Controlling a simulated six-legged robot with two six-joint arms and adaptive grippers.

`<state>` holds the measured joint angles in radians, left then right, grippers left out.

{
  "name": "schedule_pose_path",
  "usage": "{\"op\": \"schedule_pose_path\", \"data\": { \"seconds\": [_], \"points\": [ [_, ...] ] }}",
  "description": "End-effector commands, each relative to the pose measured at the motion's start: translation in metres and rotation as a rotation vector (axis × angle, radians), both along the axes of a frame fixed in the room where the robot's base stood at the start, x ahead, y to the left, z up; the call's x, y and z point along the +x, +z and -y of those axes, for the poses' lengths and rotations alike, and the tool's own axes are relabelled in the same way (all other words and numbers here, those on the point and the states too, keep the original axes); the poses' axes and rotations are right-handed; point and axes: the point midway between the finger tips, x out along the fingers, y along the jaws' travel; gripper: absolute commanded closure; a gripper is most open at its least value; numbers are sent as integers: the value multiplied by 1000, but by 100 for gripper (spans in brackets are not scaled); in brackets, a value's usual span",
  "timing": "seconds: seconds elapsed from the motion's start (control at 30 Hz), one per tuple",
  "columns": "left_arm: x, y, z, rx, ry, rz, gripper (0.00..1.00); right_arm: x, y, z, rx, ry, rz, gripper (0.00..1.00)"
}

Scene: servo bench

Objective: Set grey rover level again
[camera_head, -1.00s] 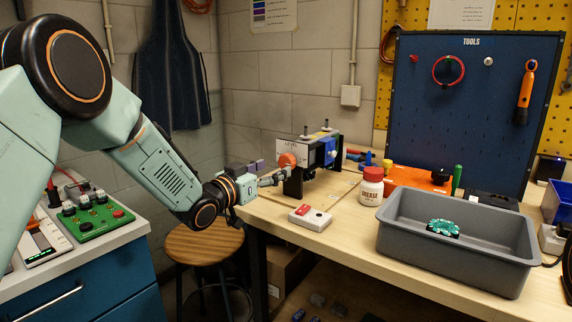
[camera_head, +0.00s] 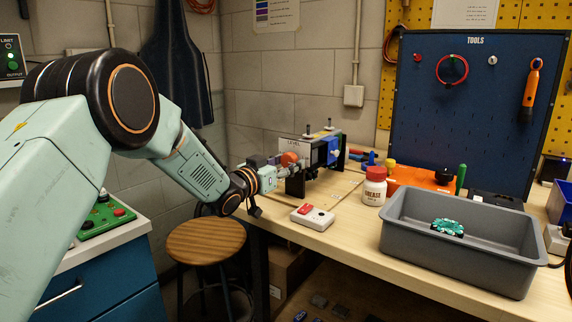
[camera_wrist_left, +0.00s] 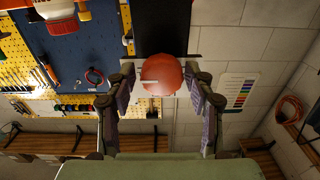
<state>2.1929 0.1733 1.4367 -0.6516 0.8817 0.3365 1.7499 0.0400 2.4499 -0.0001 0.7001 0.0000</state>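An orange-red round knob (camera_head: 290,158) is on the near left side of a black bench fixture (camera_head: 312,160), with a white plate reading LEVEL (camera_head: 293,146) behind it. My left gripper (camera_head: 279,167) is at the knob, its arm coming in from the left. In the left wrist view, the knob (camera_wrist_left: 162,75) lies between the two fingertips, with a gap visible on each side. The fingers are open. I cannot make out a grey rover for certain. My right gripper is not in view.
A control box with a red button (camera_head: 311,217) and a white jar with a red cap (camera_head: 374,187) stand near the fixture. A grey tub (camera_head: 455,262) holding a teal item fills the bench's right front. A stool (camera_head: 207,242) is below left. Bare bench lies before the jar.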

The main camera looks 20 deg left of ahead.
Motion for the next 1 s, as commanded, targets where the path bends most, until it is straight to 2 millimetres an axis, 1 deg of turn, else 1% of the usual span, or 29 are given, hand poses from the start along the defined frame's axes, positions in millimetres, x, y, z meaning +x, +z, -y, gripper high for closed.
{"op": "schedule_pose_path", "data": {
  "seconds": [0.03,0.07,0.5,0.6,1.0],
  "points": [
    [0,0,0,0,0,0,53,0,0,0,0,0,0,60],
    [0,0,0,0,0,0,56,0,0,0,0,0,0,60],
    [0,-1,0,1,0,-2,93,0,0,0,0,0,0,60],
    [0,-1,0,1,0,-2,100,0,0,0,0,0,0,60],
    [0,-1,0,-13,0,-9,100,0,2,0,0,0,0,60]
  ]
}}
